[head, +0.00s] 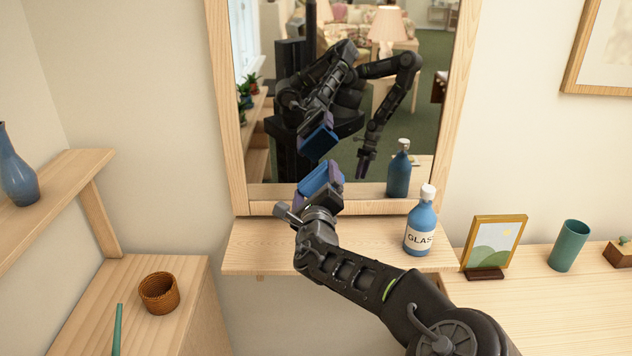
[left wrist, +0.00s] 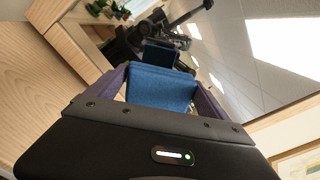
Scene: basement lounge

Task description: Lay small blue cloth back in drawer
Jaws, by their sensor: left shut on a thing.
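My left gripper (head: 321,181) is raised in front of the mirror, above the shelf under it. It is shut on the small blue cloth (head: 314,177), which looks folded into a compact block. In the left wrist view the cloth (left wrist: 160,88) sits between the two purple fingers of the gripper (left wrist: 163,80). The mirror repeats the cloth and gripper. I cannot make out an open drawer in either view. My right gripper is not directly in view; only a second arm shows as a reflection.
The wood-framed mirror (head: 238,120) stands behind the shelf (head: 262,248). A blue labelled bottle (head: 420,230) stands right of my arm. A picture frame (head: 495,243) and green cup (head: 569,246) stand farther right. A wicker basket (head: 159,293) and blue vase (head: 16,172) are left.

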